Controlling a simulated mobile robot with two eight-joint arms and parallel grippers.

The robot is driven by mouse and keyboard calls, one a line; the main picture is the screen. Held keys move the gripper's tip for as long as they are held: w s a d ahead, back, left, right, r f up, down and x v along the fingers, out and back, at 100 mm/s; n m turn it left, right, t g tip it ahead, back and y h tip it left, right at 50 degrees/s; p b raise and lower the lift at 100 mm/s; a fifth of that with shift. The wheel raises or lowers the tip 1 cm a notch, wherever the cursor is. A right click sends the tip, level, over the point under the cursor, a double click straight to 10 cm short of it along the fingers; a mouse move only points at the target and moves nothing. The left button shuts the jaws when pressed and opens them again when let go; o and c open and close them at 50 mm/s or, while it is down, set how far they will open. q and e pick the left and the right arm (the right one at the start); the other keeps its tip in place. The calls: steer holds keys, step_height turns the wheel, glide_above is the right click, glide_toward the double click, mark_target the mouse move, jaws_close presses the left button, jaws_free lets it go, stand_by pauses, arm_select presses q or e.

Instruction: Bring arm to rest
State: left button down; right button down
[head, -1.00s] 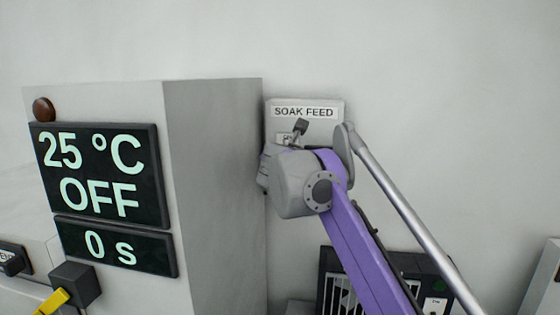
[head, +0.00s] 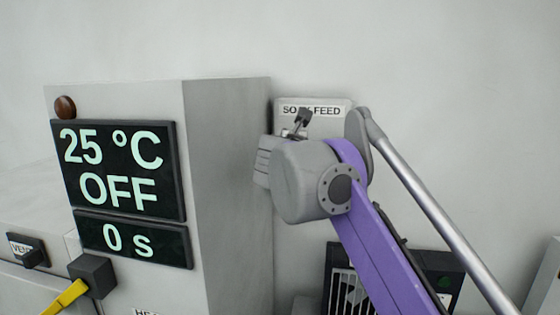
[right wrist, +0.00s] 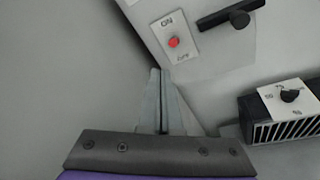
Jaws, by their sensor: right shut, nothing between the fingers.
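My purple and grey right arm (head: 365,230) reaches up from the bottom right of the head view, with its grey wrist below the SOAK FEED plate (head: 312,112). In the head view the wrist hides the fingertips. In the right wrist view my right gripper (right wrist: 160,74) has its two grey fingers together and nothing between them. The fingertips are near the lower edge of a white ON/OFF plate with a red knob (right wrist: 173,42); I cannot tell whether they touch the panel. My left gripper is not in view.
A grey cabinet (head: 228,190) with a display (head: 120,170) reading 25 °C, OFF stands left of the arm. A yellow lever (head: 66,297) sticks out at lower left. A black handle (right wrist: 230,18) and a vented box with a dial (right wrist: 285,112) lie right of the fingers. The upper wall is bare.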

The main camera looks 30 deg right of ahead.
steer(key=shift+s+a+r, duration=0.35)
steer(key=shift+s+r, duration=0.1)
steer(key=shift+s, duration=0.1)
steer(key=s+a+f+m+g+y, duration=0.2)
steer(key=s+f+m, duration=0.6)
steer(key=f, duration=0.8)
steer(key=s+a+f+m+g+y, duration=0.2)
steer(key=s+a+f+m, duration=0.3)
steer(key=f, duration=1.2)
steer(key=s+a+f+m+g+y, duration=0.2)
steer(key=s+f+m, duration=0.8)
steer(key=s+f, duration=0.5)
steer(key=shift+s+a+f+m+g+y, duration=0.15)
steer(key=shift+a+f+m+g+y, duration=0.25)
steer(key=shift+a+f+g, duration=0.55)
